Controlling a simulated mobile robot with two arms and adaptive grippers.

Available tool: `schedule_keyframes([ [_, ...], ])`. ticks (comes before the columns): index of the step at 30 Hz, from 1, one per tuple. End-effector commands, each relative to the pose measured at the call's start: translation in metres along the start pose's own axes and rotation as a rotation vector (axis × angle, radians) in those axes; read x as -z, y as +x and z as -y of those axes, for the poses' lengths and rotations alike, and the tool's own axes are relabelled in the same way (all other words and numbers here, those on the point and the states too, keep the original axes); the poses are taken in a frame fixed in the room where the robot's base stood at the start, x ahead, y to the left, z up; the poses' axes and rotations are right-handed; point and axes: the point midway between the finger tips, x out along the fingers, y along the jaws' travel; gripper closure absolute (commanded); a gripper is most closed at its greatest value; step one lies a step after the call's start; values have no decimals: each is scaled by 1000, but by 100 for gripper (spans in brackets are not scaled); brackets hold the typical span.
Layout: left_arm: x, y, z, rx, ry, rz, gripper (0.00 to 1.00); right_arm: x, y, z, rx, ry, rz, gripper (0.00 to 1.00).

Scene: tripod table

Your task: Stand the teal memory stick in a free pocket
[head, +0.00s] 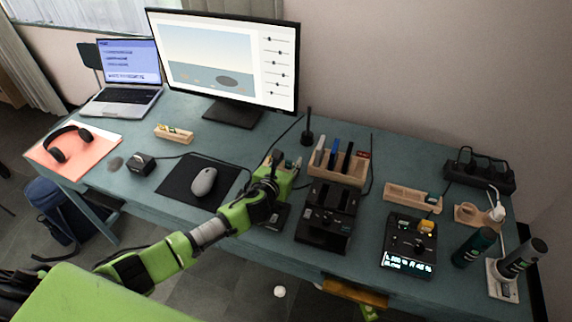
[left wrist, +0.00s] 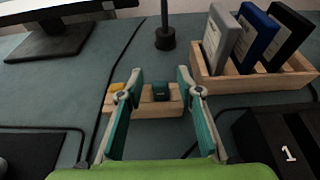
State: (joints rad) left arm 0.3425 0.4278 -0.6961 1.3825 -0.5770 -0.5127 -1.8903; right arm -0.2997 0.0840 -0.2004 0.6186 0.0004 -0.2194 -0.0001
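A small wooden holder (left wrist: 145,110) lies ahead of my left gripper in the left wrist view. A dark teal stick (left wrist: 160,91) shows upright at this holder, and a yellow stick (left wrist: 117,88) is at its left end. My left gripper (left wrist: 160,78) is open, its fingers on either side of the teal stick in the picture; I cannot tell the gap in depth. In the head view my left gripper (head: 274,165) hides most of this holder.
A wooden rack (head: 350,177) with several upright drives stands just right of the gripper, behind a black dock (head: 325,222). A third holder (head: 172,137) with small sticks is at the left. A mouse (head: 204,181), a monitor (head: 230,55) and a black lit device (head: 408,246) also occupy the table.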

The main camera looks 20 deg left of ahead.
Motion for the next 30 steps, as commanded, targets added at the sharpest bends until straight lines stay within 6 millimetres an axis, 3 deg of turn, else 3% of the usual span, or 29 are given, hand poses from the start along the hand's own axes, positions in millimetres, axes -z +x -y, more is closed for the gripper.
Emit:
schedule_keyframes([
  [5,1,-15,-1,0,2,0,67,1,0,2,2,1,-1,100],
  [21,1,-107,0,1,1,-2,67,1,0,3,3,2,-1,100],
  [30,0,-120,0,0,0,0,67,1,0,3,4,2,-1,100],
])
